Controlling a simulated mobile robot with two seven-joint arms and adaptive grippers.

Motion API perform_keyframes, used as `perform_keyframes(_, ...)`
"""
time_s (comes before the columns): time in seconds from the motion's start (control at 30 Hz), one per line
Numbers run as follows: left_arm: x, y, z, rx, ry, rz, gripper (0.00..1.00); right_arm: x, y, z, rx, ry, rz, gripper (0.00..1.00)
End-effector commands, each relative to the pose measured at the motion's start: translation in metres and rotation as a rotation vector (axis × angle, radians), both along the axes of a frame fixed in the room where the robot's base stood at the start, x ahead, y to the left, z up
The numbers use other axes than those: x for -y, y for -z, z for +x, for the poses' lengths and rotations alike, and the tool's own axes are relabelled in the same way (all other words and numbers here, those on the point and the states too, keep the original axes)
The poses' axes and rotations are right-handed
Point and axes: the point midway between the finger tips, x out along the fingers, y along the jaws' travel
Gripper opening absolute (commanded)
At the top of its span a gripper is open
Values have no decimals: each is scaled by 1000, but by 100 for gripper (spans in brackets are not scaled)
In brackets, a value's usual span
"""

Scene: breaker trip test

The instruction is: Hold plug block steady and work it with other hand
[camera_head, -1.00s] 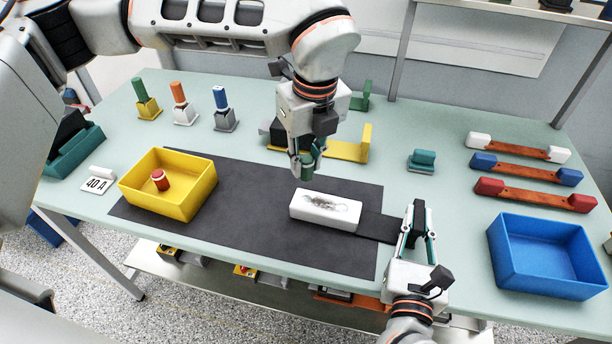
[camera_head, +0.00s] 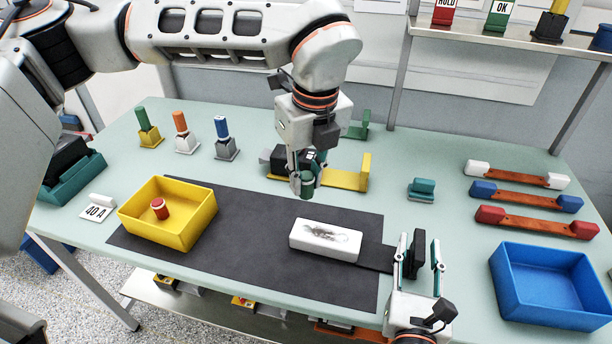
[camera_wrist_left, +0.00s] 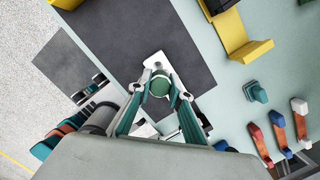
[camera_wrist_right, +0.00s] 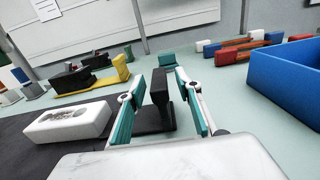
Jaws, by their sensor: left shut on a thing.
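The white plug block (camera_head: 326,240), with a dark smudge on top, lies on the black mat's right part and also shows in the right wrist view (camera_wrist_right: 70,120). A flat black strip runs right from it to an upright black handle (camera_wrist_right: 160,90). My right gripper (camera_head: 418,250) is open, its fingers on either side of this handle with visible gaps. My left gripper (camera_head: 305,185) is shut on a green cylinder (camera_wrist_left: 160,85), held upright above the table behind the white block. Its lower end is hidden in the left wrist view.
A yellow bin (camera_head: 205,222) with a red cylinder stands at left, a blue bin (camera_head: 505,265) at right. Several coloured plugs stand at the back left. A black-and-yellow fixture (camera_head: 350,180) stands behind my left gripper. Bars with coloured ends (camera_head: 525,198) lie at right.

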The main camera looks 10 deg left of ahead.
Motion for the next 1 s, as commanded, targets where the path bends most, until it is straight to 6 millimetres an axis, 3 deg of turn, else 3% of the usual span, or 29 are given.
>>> perform_keyframes(0.27, 0, 0, 0, 0, 0, 0, 0, -1, 1, -8, -1, -1, -2, 34)
perform_keyframes(0.7, 0, 0, 0, 0, 0, 0, 0, -4, 1, -90, -4, -3, -2, 34)
perform_keyframes(1.0, 0, 0, 0, 0, 0, 0, 0, -5, 0, -119, 0, 0, 0, 34)
